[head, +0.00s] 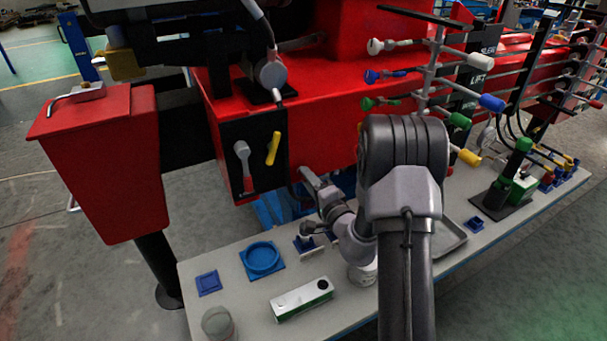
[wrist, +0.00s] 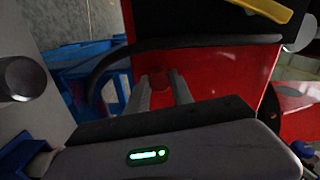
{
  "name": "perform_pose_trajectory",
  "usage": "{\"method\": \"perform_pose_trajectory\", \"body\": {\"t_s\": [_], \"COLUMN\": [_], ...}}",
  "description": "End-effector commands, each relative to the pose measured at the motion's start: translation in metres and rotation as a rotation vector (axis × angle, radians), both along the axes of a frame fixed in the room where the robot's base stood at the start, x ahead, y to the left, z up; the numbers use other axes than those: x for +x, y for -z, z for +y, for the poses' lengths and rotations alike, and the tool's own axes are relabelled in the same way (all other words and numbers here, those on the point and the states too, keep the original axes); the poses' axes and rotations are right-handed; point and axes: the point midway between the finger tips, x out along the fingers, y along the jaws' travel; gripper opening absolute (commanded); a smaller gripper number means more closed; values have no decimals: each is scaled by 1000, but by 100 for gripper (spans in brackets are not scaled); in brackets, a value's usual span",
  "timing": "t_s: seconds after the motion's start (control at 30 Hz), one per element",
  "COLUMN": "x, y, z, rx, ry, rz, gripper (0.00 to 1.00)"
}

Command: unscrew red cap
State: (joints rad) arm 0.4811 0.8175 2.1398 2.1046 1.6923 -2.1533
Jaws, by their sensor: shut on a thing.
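The red cap (wrist: 160,79) shows in the wrist view as a small dark red round part between my two fingertips, in front of the red machine face. My gripper (wrist: 161,82) is shut on it, one finger on each side. In the head view my gripper (head: 305,174) reaches to the lower front of the red crane body (head: 320,115), just right of the black panel. The cap itself is hidden there. I cannot tell how far it is screwed on.
The grey bench (head: 240,292) below holds a blue round holder (head: 262,258), a white-and-green box (head: 302,299), a blue square holder (head: 208,283) and a metal tray (head: 450,238). A black hose (wrist: 190,43) arches just above my fingers. Coloured lever knobs (head: 490,103) stick out at right.

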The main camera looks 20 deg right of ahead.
Motion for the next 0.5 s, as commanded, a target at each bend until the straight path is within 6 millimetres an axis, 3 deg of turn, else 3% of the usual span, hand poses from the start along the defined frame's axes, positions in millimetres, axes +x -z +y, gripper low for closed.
{"method": "perform_pose_trajectory", "body": {"t_s": [0.13, 0.33, 0.5], "x": [-1, -1, -1], "y": [1, 1, 1], "z": [0, 0, 0], "rx": [-45, -417, -449], "ry": [-1, -1, -1], "rz": [2, -11, -12], "gripper": [0, 0, 0]}}
